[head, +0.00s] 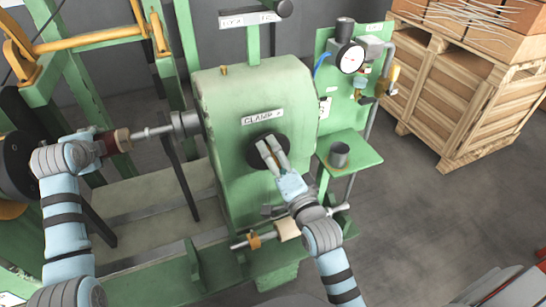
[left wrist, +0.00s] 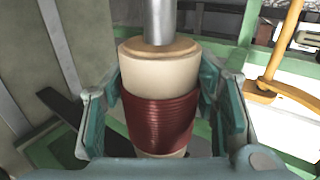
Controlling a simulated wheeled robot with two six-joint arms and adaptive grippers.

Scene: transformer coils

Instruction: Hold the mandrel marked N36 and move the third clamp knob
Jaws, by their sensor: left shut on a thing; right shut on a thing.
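The mandrel is a pale cylinder (left wrist: 155,72) with a dark red winding around it, on a grey metal shaft. In the head view the mandrel (head: 122,139) lies at the left end of that shaft. My left gripper (left wrist: 158,108) has its fingers on both sides of the mandrel and is shut on it. No N36 mark is readable. A round black clamp knob (head: 256,149) sits on the green machine housing, under a plate reading CLAMP; the character after it is unclear. My right gripper (head: 272,152) is shut on this knob and covers part of it.
The green housing (head: 225,110) fills the middle. To its right are a gauge (head: 350,58) on a green panel and a small shelf (head: 358,160) with a grey cup. Wooden crates (head: 450,90) stand at the back right.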

